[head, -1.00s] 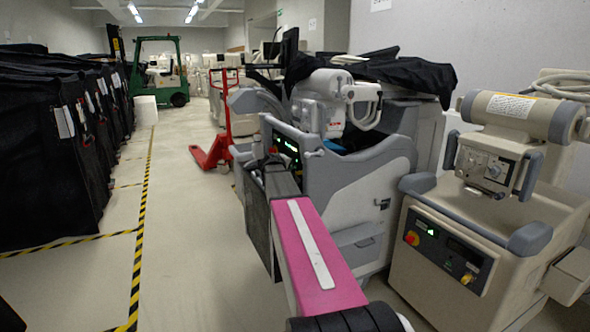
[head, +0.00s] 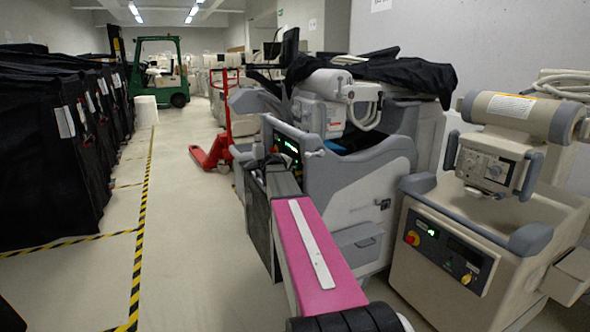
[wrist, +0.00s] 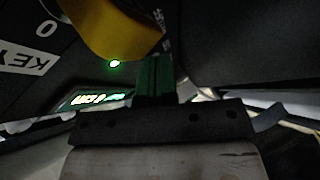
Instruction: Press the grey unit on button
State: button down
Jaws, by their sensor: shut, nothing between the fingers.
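The grey unit (head: 360,190) stands mid-picture in the head view. Its dark panel (head: 287,147) has a lit green display and a red knob. My arm reaches to this panel, and its end hides part of it. In the wrist view my gripper (wrist: 156,62) is shut and empty, its green fingertips close to the dark panel. A large yellow knob (wrist: 108,28) is beside the tips, with a lit green lamp (wrist: 115,63) just to their left and a green display (wrist: 95,98) below that. I cannot tell whether the tips touch the panel, and no on button is clearly visible.
A beige unit (head: 445,265) with its own panel stands close on the right. Black covered carts (head: 50,150) line the left. A red pallet jack (head: 212,152) and a green forklift (head: 160,70) are farther back. The aisle floor (head: 190,220) is clear.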

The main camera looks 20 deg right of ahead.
jog(key=shift+w+d, duration=0.2)
jog(key=shift+d, duration=0.55)
dwell(0.5)
jog(key=shift+s+a, duration=0.1)
jog(key=shift+a, duration=0.4)
jog(key=shift+s+a, duration=0.15)
jog(key=shift+a, duration=2.5)
